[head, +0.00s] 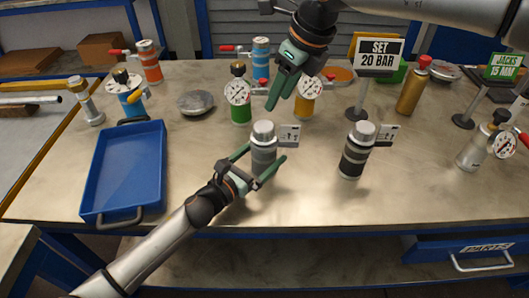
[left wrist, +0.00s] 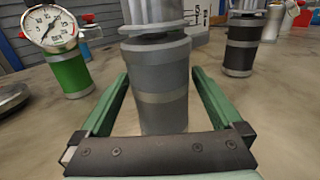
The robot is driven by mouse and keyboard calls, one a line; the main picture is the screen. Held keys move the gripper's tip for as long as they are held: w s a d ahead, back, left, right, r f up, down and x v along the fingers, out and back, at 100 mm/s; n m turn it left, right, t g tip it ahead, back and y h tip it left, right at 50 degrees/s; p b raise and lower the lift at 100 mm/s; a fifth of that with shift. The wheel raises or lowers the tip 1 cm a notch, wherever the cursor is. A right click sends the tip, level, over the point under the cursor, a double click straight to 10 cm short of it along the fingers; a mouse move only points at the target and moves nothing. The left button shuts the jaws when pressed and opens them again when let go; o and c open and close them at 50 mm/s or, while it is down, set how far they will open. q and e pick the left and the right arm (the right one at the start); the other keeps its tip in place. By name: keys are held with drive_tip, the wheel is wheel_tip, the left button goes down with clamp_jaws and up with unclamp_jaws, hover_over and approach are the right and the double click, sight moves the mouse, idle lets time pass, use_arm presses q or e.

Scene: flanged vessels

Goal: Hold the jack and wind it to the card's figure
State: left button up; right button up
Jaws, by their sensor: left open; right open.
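A card on a stand reads "SET 20 BAR" (head: 380,52). A grey jack (head: 263,158) with a silver top and a small scale plate (head: 289,135) stands upright on the bench. My left gripper (head: 262,160) is open, its fingers on either side of the grey jack. In the left wrist view the grey jack (left wrist: 160,85) stands between the fingers, with gaps visible. A dark banded jack (head: 354,155) with its own plate (head: 390,135) stands to the right. My right gripper (head: 284,95) is open and empty, above the bench near a green gauge cylinder (head: 241,112).
A blue tray (head: 95,205) lies at left. An orange gauge cylinder (head: 305,108), a blue red-handled cylinder (head: 261,62) and a gold bottle (head: 412,95) stand behind. A silver gauge cylinder (head: 473,155) and green "JACKS" sign (head: 504,66) are at right. The front bench is clear.

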use_arm(q)
drive_tip(key=shift+w+d, duration=0.2)
clamp_jaws()
idle(0.8)
idle(1.0)
